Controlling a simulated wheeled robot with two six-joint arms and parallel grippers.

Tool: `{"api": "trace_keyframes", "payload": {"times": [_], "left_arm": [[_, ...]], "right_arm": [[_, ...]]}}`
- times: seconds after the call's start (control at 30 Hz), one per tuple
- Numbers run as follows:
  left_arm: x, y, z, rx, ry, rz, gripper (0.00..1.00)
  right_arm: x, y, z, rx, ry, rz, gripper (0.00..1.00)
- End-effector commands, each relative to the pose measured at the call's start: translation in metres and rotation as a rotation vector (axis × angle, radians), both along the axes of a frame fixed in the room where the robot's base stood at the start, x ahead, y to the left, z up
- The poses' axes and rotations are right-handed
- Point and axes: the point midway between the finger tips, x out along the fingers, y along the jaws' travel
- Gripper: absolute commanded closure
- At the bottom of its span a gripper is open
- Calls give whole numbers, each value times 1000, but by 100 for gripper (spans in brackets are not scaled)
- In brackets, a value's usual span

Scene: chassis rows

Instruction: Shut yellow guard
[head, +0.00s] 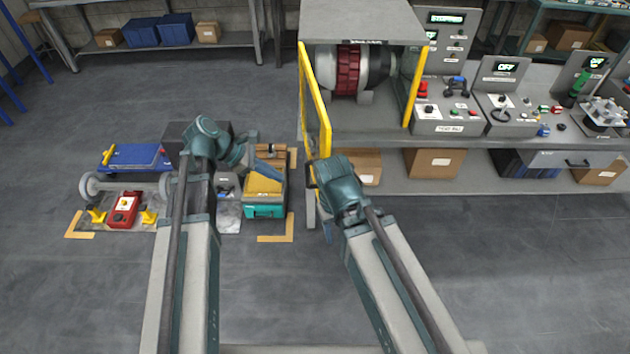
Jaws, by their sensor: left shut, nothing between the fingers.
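The yellow guard (316,100) is a yellow-framed door at the left side of the grey machine housing (362,20). It stands open, swung out toward me, so the red and grey drum (348,72) inside shows. My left gripper (268,172) is shut and empty, left of the guard and apart from it, above the teal toolbox. My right gripper (327,230) points down near the guard's lower end, mostly hidden behind its own wrist. I cannot tell whether it touches the guard or whether its fingers are open.
A teal toolbox (264,211) stands on the floor under my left gripper. A red device (124,212) and a blue cart (135,158) lie further left. Control panels (450,112) line the bench at right, with cardboard boxes (432,162) below. Floor at front left is clear.

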Motion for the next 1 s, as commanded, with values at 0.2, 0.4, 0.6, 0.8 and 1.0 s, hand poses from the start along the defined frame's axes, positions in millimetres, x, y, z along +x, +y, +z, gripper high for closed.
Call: {"api": "trace_keyframes", "payload": {"times": [0.2,0.4,0.6,0.8,1.0], "left_arm": [[9,8,9,-57,49,94,100],[9,1,0,-56,50,91,100],[13,-21,-27,-55,49,88,100],[18,-49,-55,-54,49,88,100],[23,-75,-62,-55,49,88,100]], "right_arm": [[0,0,2,0,0,0,50],[0,0,-7,0,0,0,50],[0,0,-35,0,0,-1,50],[0,0,-62,0,0,-2,50],[0,0,-69,0,0,-3,50]]}}
